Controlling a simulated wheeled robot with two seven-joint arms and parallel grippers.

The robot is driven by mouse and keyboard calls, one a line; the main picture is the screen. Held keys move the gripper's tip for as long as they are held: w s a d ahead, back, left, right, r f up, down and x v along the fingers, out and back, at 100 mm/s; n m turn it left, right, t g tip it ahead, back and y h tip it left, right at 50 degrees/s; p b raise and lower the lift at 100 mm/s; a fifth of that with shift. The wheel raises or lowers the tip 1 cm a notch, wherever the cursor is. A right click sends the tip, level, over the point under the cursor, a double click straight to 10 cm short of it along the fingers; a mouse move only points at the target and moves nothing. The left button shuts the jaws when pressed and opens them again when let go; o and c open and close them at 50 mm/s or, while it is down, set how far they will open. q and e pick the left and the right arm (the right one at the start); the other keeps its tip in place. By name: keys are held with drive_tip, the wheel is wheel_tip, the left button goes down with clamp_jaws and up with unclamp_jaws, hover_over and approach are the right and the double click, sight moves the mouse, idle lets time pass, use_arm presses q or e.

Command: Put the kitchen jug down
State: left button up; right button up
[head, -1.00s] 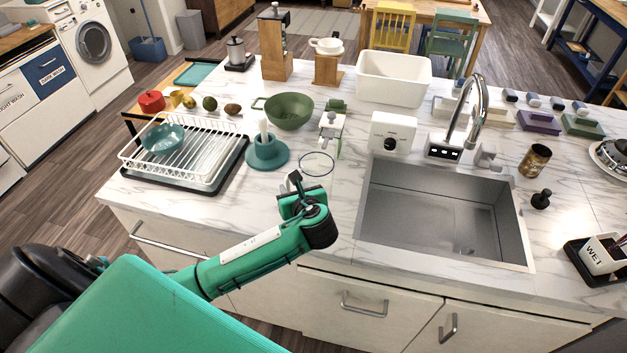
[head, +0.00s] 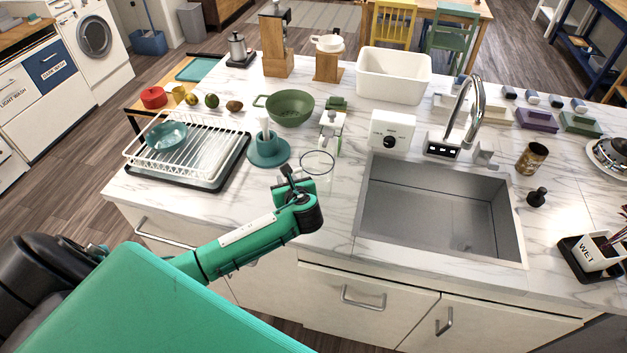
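A clear glass vessel with a dark rim, which looks like the kitchen jug (head: 317,164), is on or just above the marble counter, left of the sink. Its see-through body is hard to make out, and I cannot tell whether its base touches the counter. My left gripper (head: 287,178) is at the jug's near left side, close to its wall. The fingers are small and partly hidden by the wrist, so I cannot tell whether they are open or touch the jug. My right gripper is not in view.
A teal holder (head: 268,149) and a white dish rack (head: 187,146) stand left of the jug. A white device with a green top (head: 332,125) and a green colander (head: 290,109) are behind it. The sink (head: 440,205) opens to the right. The counter's front edge is clear.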

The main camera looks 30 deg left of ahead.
use_arm(q)
clamp_jaws()
